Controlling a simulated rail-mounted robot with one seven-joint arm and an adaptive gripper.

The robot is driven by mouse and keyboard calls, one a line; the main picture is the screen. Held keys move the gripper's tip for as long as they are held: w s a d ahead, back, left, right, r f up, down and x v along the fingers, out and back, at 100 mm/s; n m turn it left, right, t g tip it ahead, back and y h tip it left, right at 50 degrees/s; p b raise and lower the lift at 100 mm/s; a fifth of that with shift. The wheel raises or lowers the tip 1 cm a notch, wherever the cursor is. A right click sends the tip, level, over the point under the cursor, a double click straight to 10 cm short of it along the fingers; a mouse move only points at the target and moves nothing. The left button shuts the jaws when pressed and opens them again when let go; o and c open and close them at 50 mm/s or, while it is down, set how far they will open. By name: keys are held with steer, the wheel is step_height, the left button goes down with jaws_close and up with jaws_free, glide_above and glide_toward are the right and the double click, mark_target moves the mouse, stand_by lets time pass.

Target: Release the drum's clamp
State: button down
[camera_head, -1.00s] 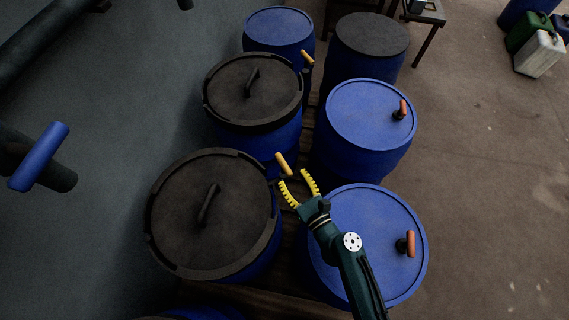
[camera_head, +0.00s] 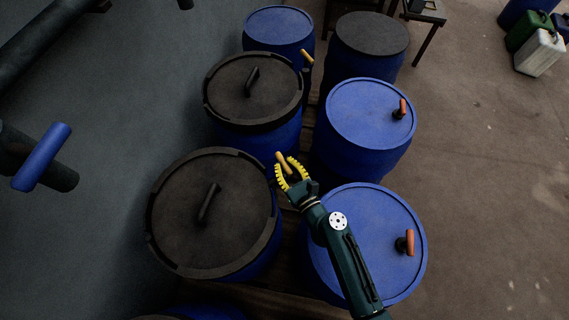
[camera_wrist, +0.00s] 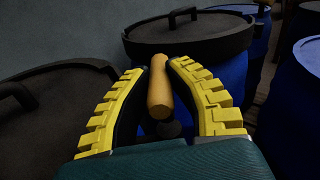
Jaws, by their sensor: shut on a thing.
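The rest of the clamp is hidden by my gripper.
Blue-lidded drums (camera_head: 365,215) (camera_head: 370,112) with orange handles stand close on the right. A wall with a blue-handled pipe (camera_head: 42,155) is at left. Open floor (camera_head: 480,200) lies far right.

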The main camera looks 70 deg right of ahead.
steer(key=shift+n+t+y, duration=0.3)
steer(key=shift+t+y, duration=0.1)
steer(key=shift+y, duration=0.1)
steer(key=n+t+y, duration=0.1)
steer(key=y, duration=0.1)
steer(key=n+t+y, duration=0.1)
steer(key=shift+s+d+n+y, duration=0.15)
steer(key=shift+d+n+y, duration=0.05)
steer(key=shift+n+y, duration=0.2)
steer(key=n+t+y+b, duration=0.1)
steer(key=n+y, duration=0.1)
steer(key=y, duration=0.2)
steer(key=n+t+y+b, duration=0.1)
steer(key=n+y, duration=0.2)
steer(key=y, duration=0.1)
steer(key=shift+d+f+n, duration=0.15)
steer(key=shift+n, duration=0.15)
steer(key=n+g+y+b, duration=0.1)
steer(key=n+y+b, duration=0.1)
steer(key=y+b, duration=0.1)
steer(key=n+y+b, duration=0.3)
steer(key=y, duration=0.2)
steer(key=shift+f+g, duration=0.1)
steer(key=shift+g, duration=0.3)
steer(key=n+g+y+b, duration=0.2)
steer(key=y+b, duration=0.1)
steer(key=shift+r, duration=0.2)
steer(key=shift+n, duration=0.3)
steer(key=shift+r, duration=0.1)
